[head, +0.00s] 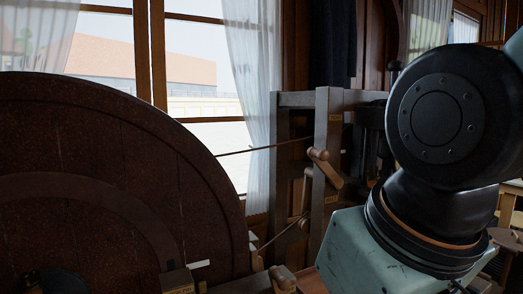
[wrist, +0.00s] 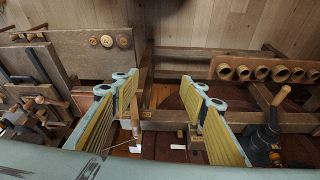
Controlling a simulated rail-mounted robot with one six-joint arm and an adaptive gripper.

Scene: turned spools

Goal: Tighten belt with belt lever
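A thin belt (head: 265,148) runs from the large dark wheel (head: 120,170) to an upright wooden frame (head: 325,130) in the head view. Its lower run (head: 285,230) slopes down towards the wheel's right edge. A wooden lever with a round peg handle (head: 325,165) sits tilted on the frame; I cannot tell for sure that it is the belt lever. My gripper (wrist: 161,84) is open in the wrist view, its yellow-padded fingers wide apart with nothing gripped. A wooden bar (wrist: 135,118) shows beyond and between the fingers. The gripper is out of the head view.
In the wrist view, a rack of round wooden cups (wrist: 255,72) is at upper right, and a dark tool with a wooden handle (wrist: 282,95) stands near the right finger. A board with several knobs (wrist: 107,41) is at upper left. Windows (head: 195,75) stand behind the wheel.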

